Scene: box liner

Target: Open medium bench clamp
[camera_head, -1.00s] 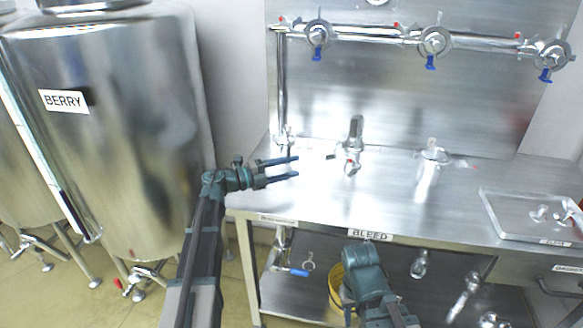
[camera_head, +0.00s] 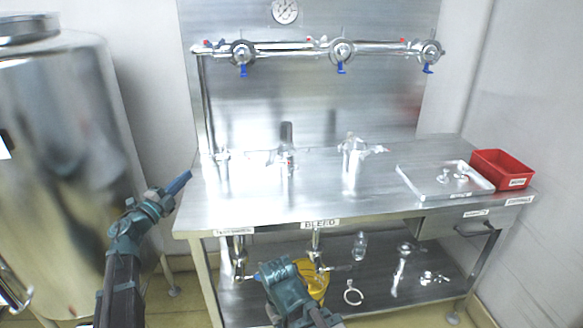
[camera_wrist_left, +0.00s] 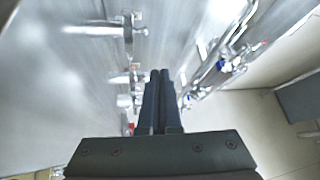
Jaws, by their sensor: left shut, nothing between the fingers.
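My left gripper (camera_head: 181,182) is shut and empty near the left end of the steel bench (camera_head: 255,207). Its closed fingers (camera_wrist_left: 158,100) also show in the left wrist view. Metal fittings stand on the bench: one with a dark upright part (camera_head: 287,150) and a wider one (camera_head: 354,160). I cannot tell which part is the medium bench clamp. A loose ring clamp (camera_head: 353,292) lies on the lower shelf. My right arm is low in front of the bench; its fingertips are hidden.
A pipe with blue-handled valves (camera_head: 341,50) runs along the back panel. A steel tank (camera_head: 70,130) stands left. A yellow bucket (camera_head: 316,280) is below the bench.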

